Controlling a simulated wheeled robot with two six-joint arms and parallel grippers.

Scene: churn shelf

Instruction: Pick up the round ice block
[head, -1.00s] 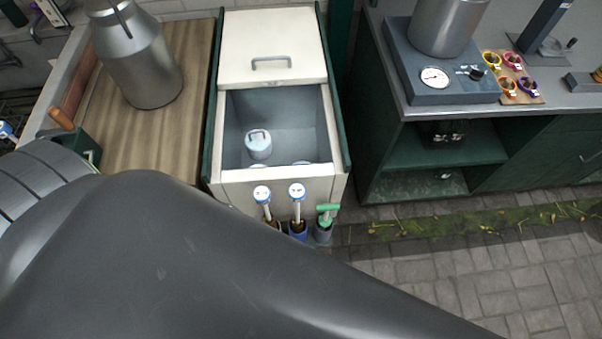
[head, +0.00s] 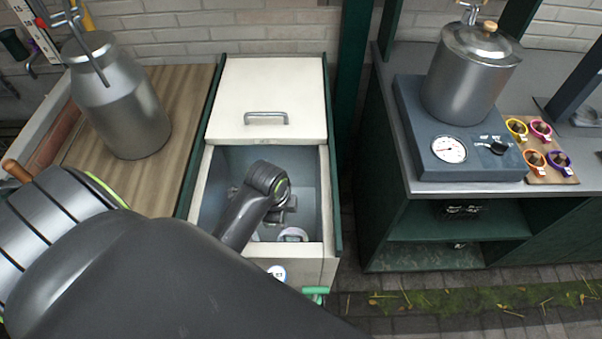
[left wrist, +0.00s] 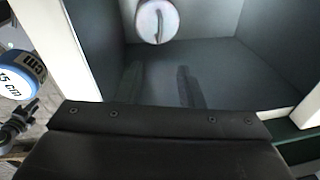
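The open ice chest (head: 211,190) stands in the middle of the head view. A pale round block with a handle (head: 293,234) lies inside it near the front wall, partly hidden by that wall. A pale round block with a bar handle (left wrist: 157,20) also shows at the top of the left wrist view; I cannot tell if it is the same one. My left gripper (head: 282,207) reaches down into the chest, apart from the block. Its two dark fingers (left wrist: 158,88) look faint and spread, with nothing between them. My right gripper is not in view.
A pale lid with a handle (head: 267,100) covers the chest's back half. A metal churn (head: 122,110) stands on the wooden top at left. A metal pot (head: 470,75) stands on the right counter. A blue-capped "15 cm" tool (left wrist: 20,75) is outside the chest.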

